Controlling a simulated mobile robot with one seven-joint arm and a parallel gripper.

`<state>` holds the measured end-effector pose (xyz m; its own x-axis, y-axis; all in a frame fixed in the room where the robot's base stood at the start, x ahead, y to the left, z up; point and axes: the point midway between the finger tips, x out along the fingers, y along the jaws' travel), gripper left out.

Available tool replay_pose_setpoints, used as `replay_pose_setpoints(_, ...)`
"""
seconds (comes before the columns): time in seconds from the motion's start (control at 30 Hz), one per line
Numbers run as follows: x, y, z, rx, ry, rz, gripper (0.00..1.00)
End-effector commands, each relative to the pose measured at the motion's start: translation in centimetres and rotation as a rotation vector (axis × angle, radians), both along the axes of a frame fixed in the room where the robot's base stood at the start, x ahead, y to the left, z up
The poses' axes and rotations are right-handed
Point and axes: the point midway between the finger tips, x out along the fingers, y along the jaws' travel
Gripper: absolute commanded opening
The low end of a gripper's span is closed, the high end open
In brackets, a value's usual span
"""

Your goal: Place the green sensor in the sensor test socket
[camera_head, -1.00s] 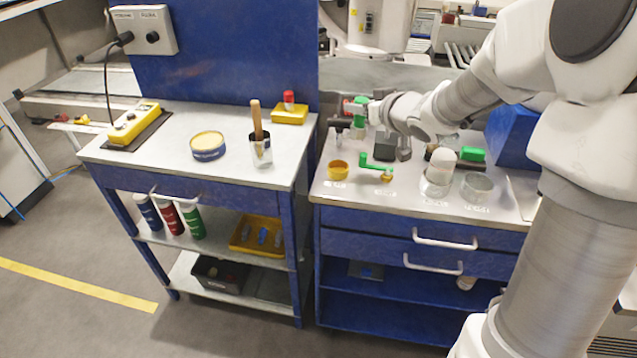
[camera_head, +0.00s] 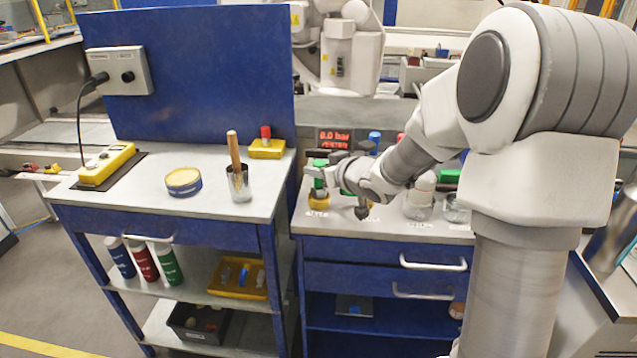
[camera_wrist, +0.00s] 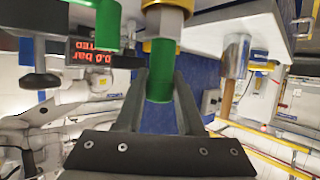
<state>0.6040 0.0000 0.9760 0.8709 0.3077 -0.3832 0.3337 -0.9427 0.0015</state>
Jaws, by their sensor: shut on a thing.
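The green sensor (camera_head: 319,181) is upright in my gripper (camera_head: 326,177) in the head view, directly above a yellow round holder (camera_head: 318,203) at the workbench's front left. In the wrist view the green sensor (camera_wrist: 159,88) lies between the two fingers of my gripper (camera_wrist: 160,75), with a grey hex part and a yellow ring (camera_wrist: 165,20) at its lower end. The wrist picture is upside down. I cannot tell if the sensor is seated or just above the holder. Which fitting is the test socket is not readable.
A pressure display (camera_head: 334,138) reads 0.0 bar behind my gripper. Another green part (camera_wrist: 108,25) is close beside the fingers. Glass jars (camera_head: 418,205) stand to the right.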

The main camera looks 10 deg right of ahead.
Motion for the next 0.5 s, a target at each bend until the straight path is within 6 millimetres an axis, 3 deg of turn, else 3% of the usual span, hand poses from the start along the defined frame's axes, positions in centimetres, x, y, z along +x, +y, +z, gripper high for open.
replay_pose_setpoints(0.1,0.0,0.04,-1.58,0.001,-0.001,0.001,0.0)
replay_pose_setpoints(0.5,0.0,0.03,-1.94,0.0,-0.001,0.0,0.0)
